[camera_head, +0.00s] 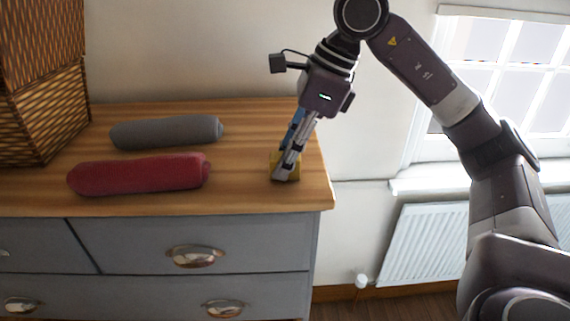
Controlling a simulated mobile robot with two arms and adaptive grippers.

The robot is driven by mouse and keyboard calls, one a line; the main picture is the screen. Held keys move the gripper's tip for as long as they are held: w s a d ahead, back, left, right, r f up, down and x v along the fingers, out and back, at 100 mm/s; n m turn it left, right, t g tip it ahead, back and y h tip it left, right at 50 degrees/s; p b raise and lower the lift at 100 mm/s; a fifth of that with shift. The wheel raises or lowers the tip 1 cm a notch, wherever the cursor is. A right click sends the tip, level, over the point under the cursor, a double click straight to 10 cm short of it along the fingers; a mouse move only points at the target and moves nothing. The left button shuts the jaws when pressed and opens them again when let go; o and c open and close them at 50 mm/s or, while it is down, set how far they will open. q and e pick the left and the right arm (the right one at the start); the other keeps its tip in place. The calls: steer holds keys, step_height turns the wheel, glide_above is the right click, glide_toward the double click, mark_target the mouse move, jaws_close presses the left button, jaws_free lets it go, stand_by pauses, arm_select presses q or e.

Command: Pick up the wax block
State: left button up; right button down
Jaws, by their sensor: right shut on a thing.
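The wax block (275,160) is a small yellow block near the right end of the wooden dresser top. My right gripper (285,172) points down at it from above and is shut on it. The fingers hide much of the block, and only yellow parts show beside and behind them. The block appears at the level of the dresser top; I cannot tell whether it touches the wood. My left gripper is not in view.
A red roll (140,174) and a grey roll (166,132) lie on the dresser top (240,190), left of the block. A woven box (40,110) stands at the far left. The wall is close behind. A radiator (430,243) and window are at the right.

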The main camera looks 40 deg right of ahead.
mark_target(271, 155)
steer(key=shift+r, duration=0.1)
steer(key=shift+r, duration=0.45)
step_height(271, 155, up, 5)
steer(key=shift+w+f, duration=0.1)
steer(key=shift+f, duration=0.05)
step_height(271, 155, up, 14)
steer(key=p, duration=0.4)
steer(key=shift+p, duration=0.35)
steer(key=c, duration=2.2)
jaws_free()
steer(key=c, duration=0.4)
